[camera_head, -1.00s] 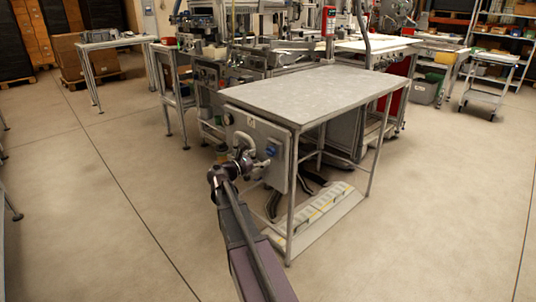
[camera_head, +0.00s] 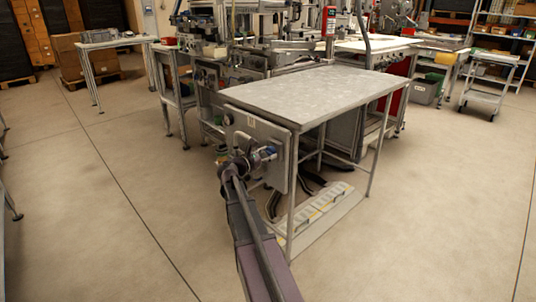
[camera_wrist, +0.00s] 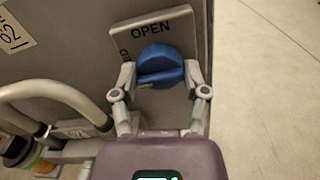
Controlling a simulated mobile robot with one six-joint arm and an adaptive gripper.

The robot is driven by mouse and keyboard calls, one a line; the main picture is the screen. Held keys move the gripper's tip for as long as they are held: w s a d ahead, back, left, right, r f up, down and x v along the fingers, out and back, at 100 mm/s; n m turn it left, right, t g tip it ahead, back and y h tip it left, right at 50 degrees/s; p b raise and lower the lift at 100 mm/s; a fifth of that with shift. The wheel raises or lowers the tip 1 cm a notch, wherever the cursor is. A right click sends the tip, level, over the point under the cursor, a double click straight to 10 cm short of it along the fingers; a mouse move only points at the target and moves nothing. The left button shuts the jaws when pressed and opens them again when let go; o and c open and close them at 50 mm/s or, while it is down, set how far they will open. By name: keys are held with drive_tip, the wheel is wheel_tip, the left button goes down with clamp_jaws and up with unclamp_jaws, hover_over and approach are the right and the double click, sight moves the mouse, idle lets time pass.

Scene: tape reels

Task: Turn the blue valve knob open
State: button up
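The blue valve knob (camera_wrist: 160,63) is in the upper middle of the wrist view, with a raised bar running roughly across it. Behind it is a grey plate (camera_wrist: 178,22) marked "OPEN" above the knob; a second marking at the plate's left is partly hidden. My gripper (camera_wrist: 160,82) is open, with one finger on each side of the knob. Narrow gaps seem to remain between the fingers and the knob. In the head view, my gripper (camera_head: 250,161) is at the side panel, and the knob (camera_head: 267,154) is partly covered by it.
The knob is on a grey panel (camera_head: 242,125) at the side of a metal-topped table (camera_head: 315,92). In the wrist view, a curved pipe (camera_wrist: 50,90) and fittings lie left of my gripper. Open floor (camera_wrist: 262,90) shows on the right.

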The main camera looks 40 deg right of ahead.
drive_tip(key=shift+c, duration=0.5)
drive_tip(key=shift+m, duration=0.5)
drive_tip(key=m, duration=0.2)
drive_tip(key=shift+d+m, duration=0.1)
drive_tip(key=shift+m, duration=0.3)
drive_tip(key=m, duration=1.4)
